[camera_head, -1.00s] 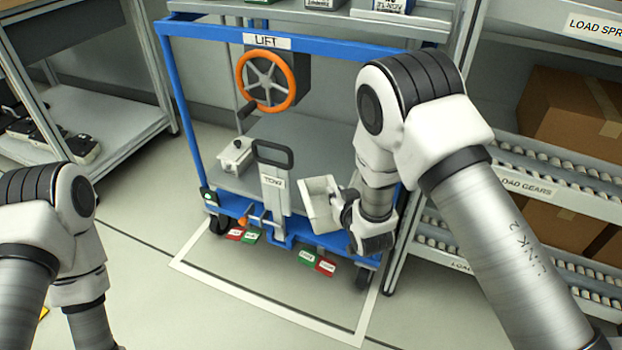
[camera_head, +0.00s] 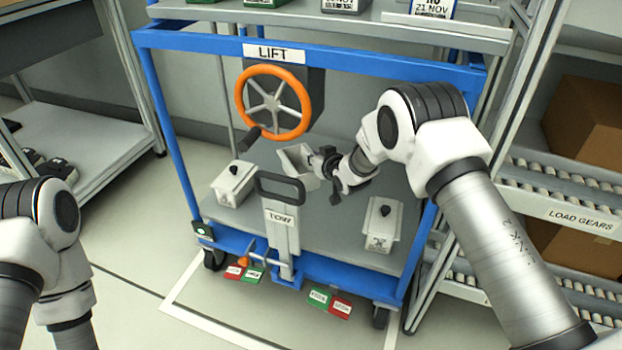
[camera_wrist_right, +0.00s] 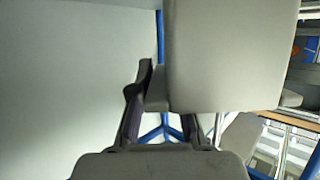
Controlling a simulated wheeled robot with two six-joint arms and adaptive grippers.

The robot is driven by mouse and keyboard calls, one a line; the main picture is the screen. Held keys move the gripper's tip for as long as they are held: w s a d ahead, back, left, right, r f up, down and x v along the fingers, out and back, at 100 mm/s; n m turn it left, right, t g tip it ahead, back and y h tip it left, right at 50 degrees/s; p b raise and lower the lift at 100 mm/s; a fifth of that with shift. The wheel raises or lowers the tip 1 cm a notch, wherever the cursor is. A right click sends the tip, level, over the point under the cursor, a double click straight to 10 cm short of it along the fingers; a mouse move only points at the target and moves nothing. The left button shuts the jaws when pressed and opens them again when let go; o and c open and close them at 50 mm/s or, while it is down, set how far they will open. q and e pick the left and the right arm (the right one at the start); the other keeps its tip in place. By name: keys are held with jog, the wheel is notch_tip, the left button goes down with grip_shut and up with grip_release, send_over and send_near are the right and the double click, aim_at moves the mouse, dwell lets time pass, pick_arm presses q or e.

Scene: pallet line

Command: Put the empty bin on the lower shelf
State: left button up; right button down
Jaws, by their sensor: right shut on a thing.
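My right gripper (camera_head: 318,164) is shut on a pale grey bin (camera_head: 295,160). The bin is tilted, behind the tow handle and over the grey lower deck (camera_head: 325,240) of the blue cart. I cannot tell whether it touches the deck. In the right wrist view the bin (camera_wrist_right: 235,55) fills the upper middle, beside the dark fingers of my right gripper (camera_wrist_right: 150,95). Its inside is not clear to see. Two pale lidded boxes with black knobs stand on the deck, one at left (camera_head: 234,186) and one at right (camera_head: 381,226). My left gripper is out of view.
The tow handle (camera_head: 281,218) stands upright at the deck's front. An orange wheel (camera_head: 292,83) is on the lift housing behind. Blue posts frame the cart. Roller racks (camera_head: 580,190) with cartons stand at right.

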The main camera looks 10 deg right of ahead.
notch_tip(320, 180, down, 8)
jog(key=b, duration=0.3)
jog(key=shift+r, duration=0.35)
jog(key=c, duration=1.1)
grip_release()
jog(key=shift+f, duration=0.2)
jog(key=shift+c, duration=0.2)
jog(key=shift+r, duration=0.3)
jog(key=p+v, duration=0.5)
jog(key=v, duration=0.7)
jog(key=shift+p, duration=0.35)
jog(key=shift+f, duration=0.1)
